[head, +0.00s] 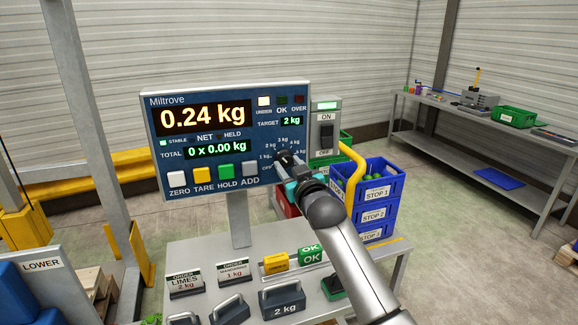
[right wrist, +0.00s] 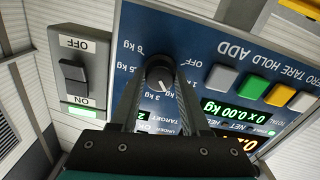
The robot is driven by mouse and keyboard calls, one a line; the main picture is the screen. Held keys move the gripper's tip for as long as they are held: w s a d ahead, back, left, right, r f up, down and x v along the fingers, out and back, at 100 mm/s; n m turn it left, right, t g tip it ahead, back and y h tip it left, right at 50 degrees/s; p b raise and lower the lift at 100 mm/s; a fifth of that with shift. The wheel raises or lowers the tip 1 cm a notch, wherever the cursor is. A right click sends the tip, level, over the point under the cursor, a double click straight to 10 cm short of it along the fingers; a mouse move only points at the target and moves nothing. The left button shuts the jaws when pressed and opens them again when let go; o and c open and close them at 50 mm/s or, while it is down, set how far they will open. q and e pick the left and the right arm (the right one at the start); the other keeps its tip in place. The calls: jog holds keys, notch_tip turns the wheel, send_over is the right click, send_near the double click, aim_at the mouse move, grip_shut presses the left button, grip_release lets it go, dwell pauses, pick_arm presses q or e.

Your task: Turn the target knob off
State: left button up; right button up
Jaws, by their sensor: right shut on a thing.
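The target knob (right wrist: 160,72) is a dark round knob with a white pointer line, on the blue front panel of the scale display (head: 180,160). In the right wrist view the panel is upside down and the pointer line faces down in the picture, toward the kg labels. The target window reads 2 kg in the head view. My right gripper (head: 288,160) reaches the panel's lower right corner. In the wrist view its two fingers (right wrist: 161,82) are shut on the knob from both sides. In the head view the gripper mostly hides the knob. My left gripper is not in view.
A grey ON/OFF switch box (head: 325,130) stands just right of the display. Below are the scale table with weights (head: 282,299) and order cards (head: 186,282). Stacked blue crates (head: 375,216) stand right of my arm. A workbench (head: 490,150) is at the far right.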

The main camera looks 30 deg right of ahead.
grip_shut()
jog(key=n+p, duration=0.2)
jog(key=n, duration=0.1)
jog(key=shift+r+p, duration=0.15)
jog(key=shift+p, duration=0.25)
jog(key=n+p, duration=0.1)
jog(key=n, duration=0.3)
jog(key=shift+d+p, duration=0.1)
jog(key=shift+p, duration=0.3)
jog(key=n+p, duration=0.1)
jog(key=n, duration=0.3)
jog(key=shift+n, duration=0.3)
jog(key=n+p, duration=0.1)
jog(key=n, duration=0.3)
